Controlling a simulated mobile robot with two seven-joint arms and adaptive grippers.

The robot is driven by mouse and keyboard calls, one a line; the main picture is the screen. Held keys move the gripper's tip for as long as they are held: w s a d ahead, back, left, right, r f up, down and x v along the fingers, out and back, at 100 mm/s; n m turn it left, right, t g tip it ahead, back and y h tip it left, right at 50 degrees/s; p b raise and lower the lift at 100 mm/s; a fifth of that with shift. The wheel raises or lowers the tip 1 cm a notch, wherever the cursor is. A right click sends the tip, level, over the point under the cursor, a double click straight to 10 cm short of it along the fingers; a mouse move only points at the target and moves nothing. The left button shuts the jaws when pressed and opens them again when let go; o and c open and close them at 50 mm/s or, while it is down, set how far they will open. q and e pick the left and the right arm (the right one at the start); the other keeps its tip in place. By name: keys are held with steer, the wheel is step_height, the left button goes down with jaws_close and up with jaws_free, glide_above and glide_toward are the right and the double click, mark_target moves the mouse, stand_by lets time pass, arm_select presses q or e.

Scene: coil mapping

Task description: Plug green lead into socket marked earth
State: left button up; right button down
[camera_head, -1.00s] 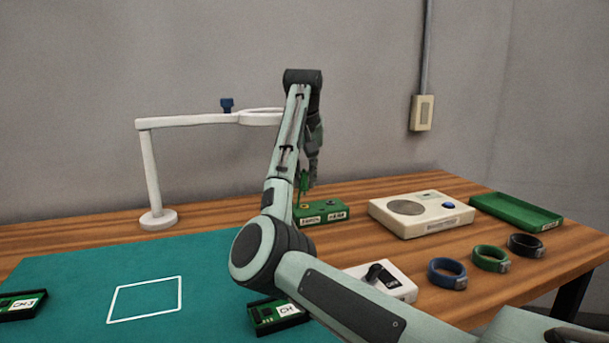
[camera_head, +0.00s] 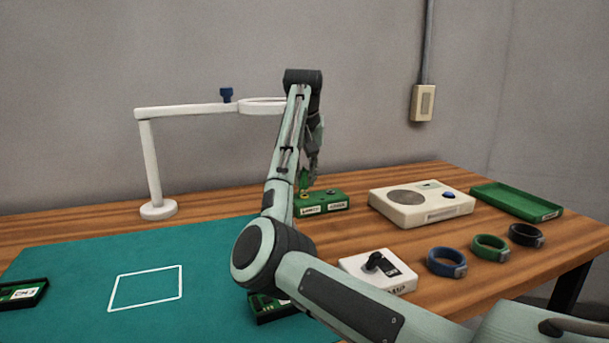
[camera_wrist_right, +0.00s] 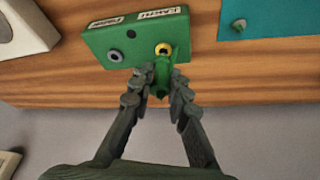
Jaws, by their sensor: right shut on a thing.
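The green socket box (camera_head: 340,202) stands on the table behind the mat. In the right wrist view the box (camera_wrist_right: 128,44) has a yellow-ringed socket (camera_wrist_right: 163,49) next to a label that seems to read EARTH, and a grey socket (camera_wrist_right: 115,56). My right gripper (camera_head: 308,184) points down over the box's left part. In the wrist view its fingers (camera_wrist_right: 160,90) are shut on the green lead's plug (camera_wrist_right: 166,70). The plug is close to the yellow socket; I cannot tell whether its tip is inside. My left gripper is not in view.
A white ring lamp (camera_head: 152,170) stands back left. A white box with a grey disc (camera_head: 385,212), a green tray (camera_head: 505,207), several wristbands (camera_head: 447,262) and a white switch box (camera_head: 378,272) occupy the right side. The teal mat (camera_head: 75,265) holds circuit boards.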

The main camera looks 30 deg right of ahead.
steer(key=shift+f, duration=1.05)
stand_by(0.6)
steer(key=c, duration=1.4)
jaws_free()
steer(key=shift+o, duration=0.2)
